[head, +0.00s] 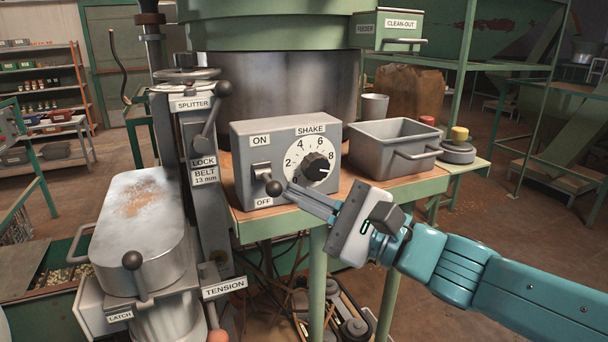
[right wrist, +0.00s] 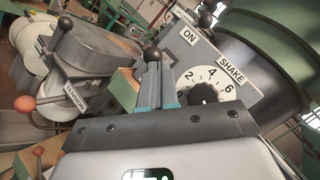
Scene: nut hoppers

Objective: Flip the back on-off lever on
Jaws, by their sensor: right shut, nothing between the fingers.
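The grey control box (head: 240,137) stands on the green-legged bench. Its on-off lever (head: 273,187) has a black ball tip and points down and outward at the OFF label (head: 263,202), below the ON label (head: 261,140). My right gripper (head: 291,190) is shut and empty, with its fingertips just right of the ball. In the right wrist view the ball (right wrist: 152,54) shows right at the ends of the fingers (right wrist: 154,72); I cannot tell whether they touch. My left gripper is not in view.
A SHAKE dial (head: 316,165) sits right of the lever, close above my fingers. A grey bin (head: 380,160) stands further right. A tall splitter lever (head: 212,115) and the TENSION arm (head: 224,288) rise at the left. A large metal drum stands behind the box.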

